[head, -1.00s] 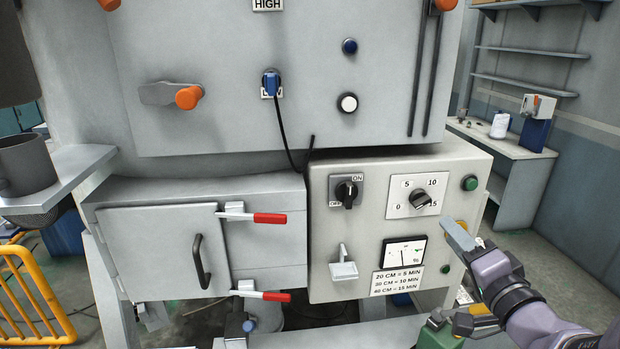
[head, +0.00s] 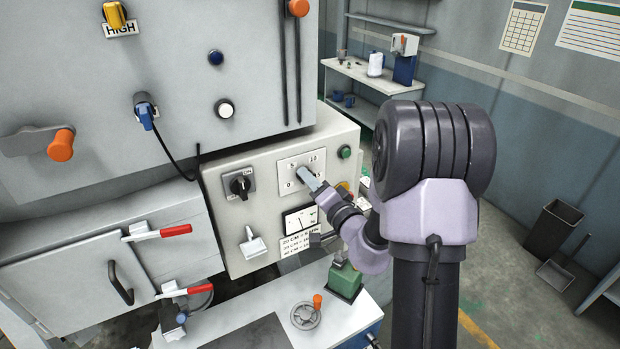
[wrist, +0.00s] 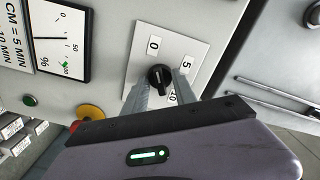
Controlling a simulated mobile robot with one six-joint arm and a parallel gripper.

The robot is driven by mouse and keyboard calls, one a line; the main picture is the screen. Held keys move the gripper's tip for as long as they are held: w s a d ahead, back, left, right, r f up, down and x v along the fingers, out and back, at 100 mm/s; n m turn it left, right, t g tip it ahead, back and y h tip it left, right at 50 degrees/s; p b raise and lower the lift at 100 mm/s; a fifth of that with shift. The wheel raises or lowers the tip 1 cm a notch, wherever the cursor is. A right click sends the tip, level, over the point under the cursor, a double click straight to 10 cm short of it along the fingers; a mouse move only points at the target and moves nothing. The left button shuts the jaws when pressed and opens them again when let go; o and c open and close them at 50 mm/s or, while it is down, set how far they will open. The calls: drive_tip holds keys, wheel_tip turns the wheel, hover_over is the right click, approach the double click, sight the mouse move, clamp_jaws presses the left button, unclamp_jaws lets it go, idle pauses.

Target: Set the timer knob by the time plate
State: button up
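The timer knob (wrist: 160,77) is black and sits on a white dial plate (head: 290,165) marked 0, 5, 10 and 15 on the grey control box. My gripper (head: 309,178) is at the dial. In the wrist view its two grey fingers (wrist: 164,88) stand apart, one on each side of the knob; I cannot tell whether they touch it. The fingers partly hide the dial, and I cannot read the knob's setting. The time plate (head: 296,243) is the white label low on the box, with lines pairing centimetres with minutes; my arm covers its right part.
An ON/OFF switch (head: 240,184) is left of the dial and a green button (head: 345,152) is right of it. A gauge (head: 300,219) sits just below. A bench with a handwheel (head: 305,316) is below.

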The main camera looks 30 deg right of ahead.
clamp_jaws()
